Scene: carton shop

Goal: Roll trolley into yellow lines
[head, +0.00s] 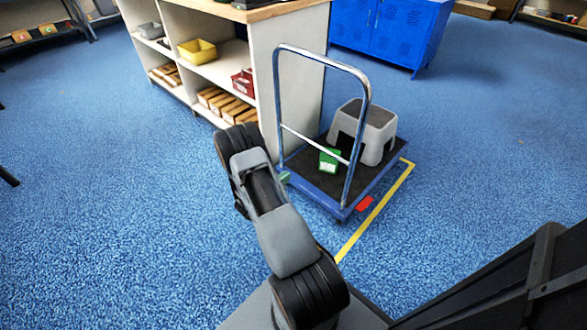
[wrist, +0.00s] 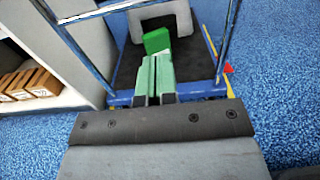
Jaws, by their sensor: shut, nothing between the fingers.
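The trolley (head: 342,211) has a blue-edged deck with a dark mat and an upright chrome handle at its near end. A grey step stool (head: 379,121) and a green box (head: 329,160) stand on it. A yellow line (head: 378,211) runs on the floor along its right side and bends behind its far right corner; any other lines are hidden. My gripper (head: 284,177) is at the trolley's near left edge, below the handle. In the wrist view its green fingers (wrist: 153,78) are shut and empty, overlapping the trolley's near edge (wrist: 205,89); contact cannot be told.
A shelf unit (head: 292,85) with bins and cartons stands close along the trolley's left side. A red marker (head: 364,203) lies by the trolley's right edge. A blue cabinet (head: 385,35) is behind. The blue floor is clear to the right and front left.

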